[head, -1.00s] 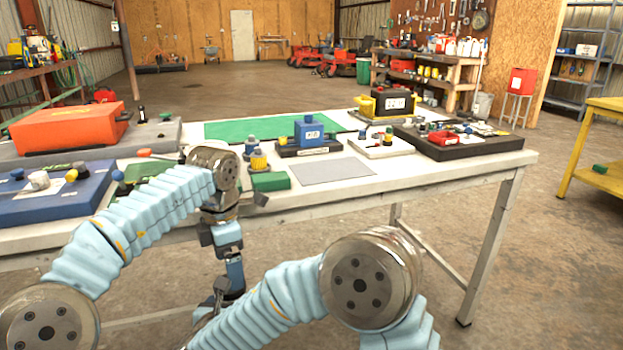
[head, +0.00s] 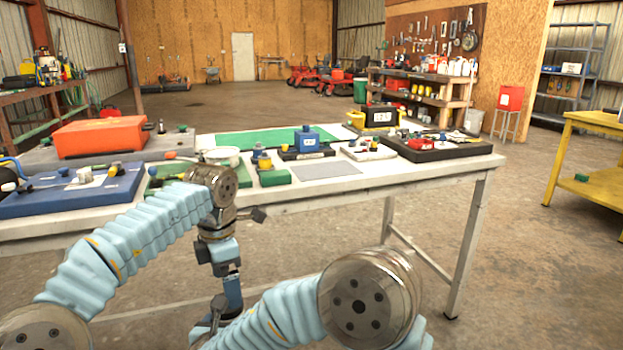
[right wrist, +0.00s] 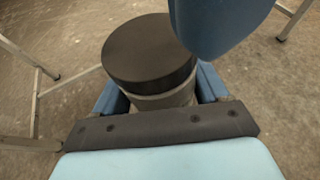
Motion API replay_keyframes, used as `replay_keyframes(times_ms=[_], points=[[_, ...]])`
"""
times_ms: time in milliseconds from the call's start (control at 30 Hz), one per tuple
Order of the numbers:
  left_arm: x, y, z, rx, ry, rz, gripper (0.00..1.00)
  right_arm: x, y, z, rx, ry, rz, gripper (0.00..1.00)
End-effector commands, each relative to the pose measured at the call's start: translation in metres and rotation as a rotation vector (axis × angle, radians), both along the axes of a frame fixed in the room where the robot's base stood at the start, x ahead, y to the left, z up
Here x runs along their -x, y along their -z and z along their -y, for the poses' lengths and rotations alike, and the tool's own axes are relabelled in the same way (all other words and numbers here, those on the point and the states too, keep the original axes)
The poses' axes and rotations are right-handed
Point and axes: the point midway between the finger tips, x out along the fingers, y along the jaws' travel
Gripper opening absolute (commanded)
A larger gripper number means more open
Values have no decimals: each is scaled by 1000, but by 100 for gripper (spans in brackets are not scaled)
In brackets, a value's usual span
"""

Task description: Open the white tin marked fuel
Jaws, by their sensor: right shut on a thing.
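In the right wrist view my right gripper (right wrist: 160,96) is shut around a round tin (right wrist: 150,60) with a flat dark lid and a pale grey-white body. No marking can be read on the visible side. A blue rounded part, apparently of my left gripper, hangs over the lid's right edge; whether it touches cannot be told. In the head view my left gripper (head: 232,290) points down in front of the table, low in the picture. Its fingers are too unclear to judge. My right gripper and the tin are not clearly visible there.
The white table (head: 370,180) stands ahead, carrying an orange case (head: 100,137), a blue board (head: 75,192), a white round dish (head: 222,156), a blue box (head: 307,140) and a black tray (head: 440,148). A yellow bench (head: 595,122) is at the right. Concrete floor is clear between.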

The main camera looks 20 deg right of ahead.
Motion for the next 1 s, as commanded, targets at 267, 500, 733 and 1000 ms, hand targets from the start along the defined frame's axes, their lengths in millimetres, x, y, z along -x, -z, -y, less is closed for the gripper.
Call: replay_keyframes(times_ms=[267,500,733,1000], points=[[0,0,0,0,0,0,95,6,2,30,0,0,1,0],[0,0,0,0,0,0,95,15,6,76,1,-2,3,0],[0,0,0,0,0,0,95,26,12,131,1,-7,2,0],[0,0,0,0,0,0,95,39,19,194,1,-11,2,0]])
